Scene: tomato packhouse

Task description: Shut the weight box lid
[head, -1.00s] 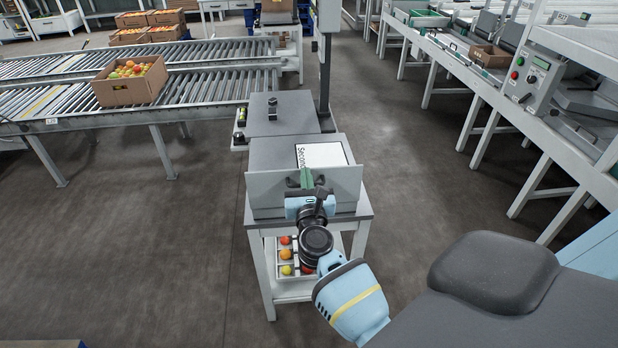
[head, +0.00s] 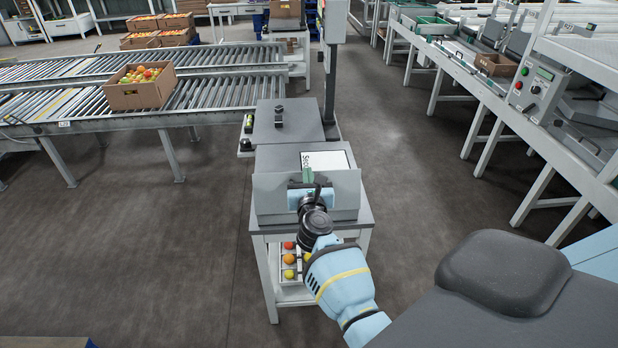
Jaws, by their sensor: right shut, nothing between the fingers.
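The weight box (head: 268,158) is a grey box on a small table in front of me. A grey upright panel (head: 270,190) stands along its near side, rising over part of the box top; it looks like the lid, but I cannot tell its hinge. A white card with black lettering (head: 325,160) shows behind the panel. My right gripper (head: 308,175) has its green fingers shut and empty at the middle of the panel's upper edge. I cannot tell whether they touch it. The gripper body hides the panel's middle. My left gripper is not in view.
The table (head: 262,231) has a lower shelf with a tray of tomatoes. Behind the box stands a scale with a grey plate (head: 300,122) and a dark object on it. A roller conveyor (head: 215,90) carries a tomato carton (head: 125,97) at left. Floor at right is clear.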

